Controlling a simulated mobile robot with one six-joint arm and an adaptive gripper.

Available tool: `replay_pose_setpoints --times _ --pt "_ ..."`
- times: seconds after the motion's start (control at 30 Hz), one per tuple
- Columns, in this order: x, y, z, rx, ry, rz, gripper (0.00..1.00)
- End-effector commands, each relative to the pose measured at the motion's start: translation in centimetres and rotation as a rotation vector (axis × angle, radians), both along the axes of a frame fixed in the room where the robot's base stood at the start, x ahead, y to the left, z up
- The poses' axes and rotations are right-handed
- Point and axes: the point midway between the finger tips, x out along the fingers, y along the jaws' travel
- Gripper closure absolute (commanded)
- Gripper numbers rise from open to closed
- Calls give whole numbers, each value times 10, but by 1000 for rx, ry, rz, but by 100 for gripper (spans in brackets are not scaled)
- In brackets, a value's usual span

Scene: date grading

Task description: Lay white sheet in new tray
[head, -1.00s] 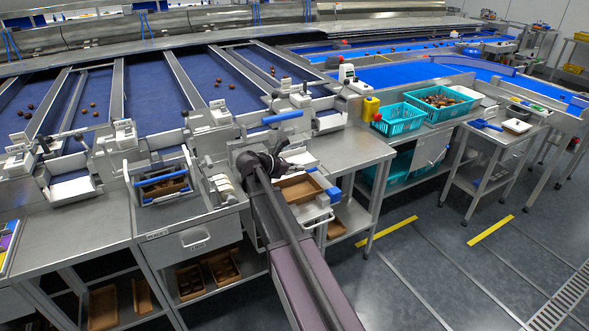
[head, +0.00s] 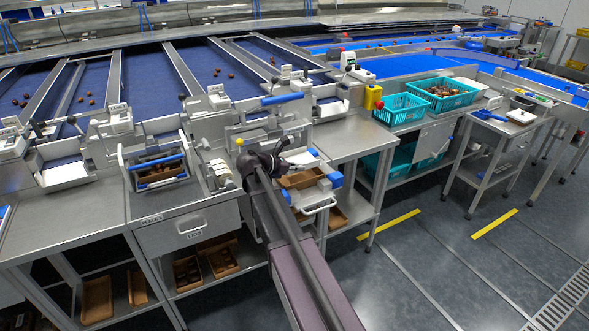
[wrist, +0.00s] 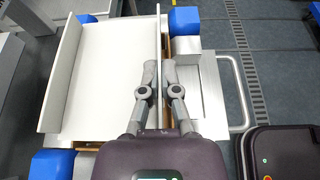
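My gripper (wrist: 159,72) shows in the wrist view with its two fingers close together on either side of a thin white upright edge. That edge belongs to the white sheet (wrist: 105,85), which has a flat middle and raised sides. The sheet lies over a brown tray (wrist: 88,145), of which only slivers show beneath it. In the head view the brown tray (head: 301,179) sits in a metal holder with blue corner blocks, and my gripper (head: 282,162) is at its back left. The fingertips are too small to make out there.
The holder has a handle (head: 320,208) at its front. A rack with a dark-filled tray (head: 160,170) stands to the left. Bare steel table (head: 350,141) lies right of the holder.

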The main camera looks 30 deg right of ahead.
Motion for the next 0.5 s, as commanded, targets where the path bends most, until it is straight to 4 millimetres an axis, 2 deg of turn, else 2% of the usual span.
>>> replay_pose_setpoints --times 0.03,0.2,0.5 --pt "0 0 -7 0 0 0 100" --pt "0 0 -18 0 0 0 100" --pt "0 -1 -27 0 0 -1 100"
